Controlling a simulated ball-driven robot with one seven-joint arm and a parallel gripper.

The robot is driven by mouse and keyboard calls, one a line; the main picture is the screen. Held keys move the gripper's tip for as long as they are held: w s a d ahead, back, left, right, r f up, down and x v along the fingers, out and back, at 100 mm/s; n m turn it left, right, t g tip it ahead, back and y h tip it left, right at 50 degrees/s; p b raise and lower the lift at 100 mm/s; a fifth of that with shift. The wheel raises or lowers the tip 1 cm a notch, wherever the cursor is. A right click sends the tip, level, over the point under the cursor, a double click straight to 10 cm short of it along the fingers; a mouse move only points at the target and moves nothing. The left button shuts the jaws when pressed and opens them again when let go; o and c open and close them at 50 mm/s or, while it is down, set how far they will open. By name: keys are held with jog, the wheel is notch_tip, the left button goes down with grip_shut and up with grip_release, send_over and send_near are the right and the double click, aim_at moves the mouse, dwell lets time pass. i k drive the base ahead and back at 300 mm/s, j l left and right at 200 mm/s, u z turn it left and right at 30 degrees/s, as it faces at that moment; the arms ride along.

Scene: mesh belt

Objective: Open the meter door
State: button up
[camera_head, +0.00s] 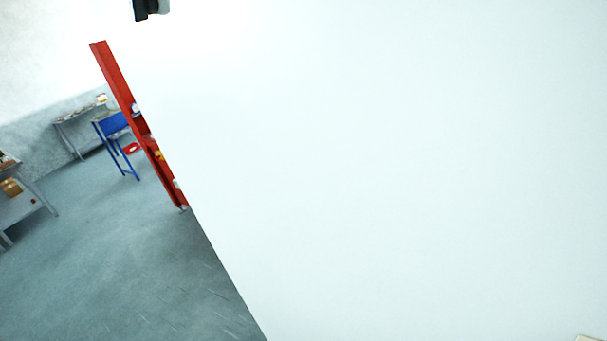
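A large plain white surface (400,170) fills most of the view, very close to the camera. Its left edge runs slanted from the upper left to the bottom. I cannot tell whether it is the meter door, the cabinet body or another panel. A small dark piece with a light grey side (148,9) is cut off by the top edge; what it belongs to is unclear. No handle or hinge can be made out for certain. My gripper's fingers cannot be made out in this view.
Left of the white surface stands a red post or frame (120,90). Behind it are a blue stand (112,127) and a grey table (75,125). Another grey bench (30,205) is at the far left. Grey floor (130,260) between them is clear. The picture is tilted.

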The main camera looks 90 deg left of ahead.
aim_at(355, 169)
jog(key=u, duration=0.4)
jog(key=k+u, duration=0.1)
jog(key=u, duration=0.65)
jog(key=k+u, duration=0.15)
jog(key=u, duration=0.2)
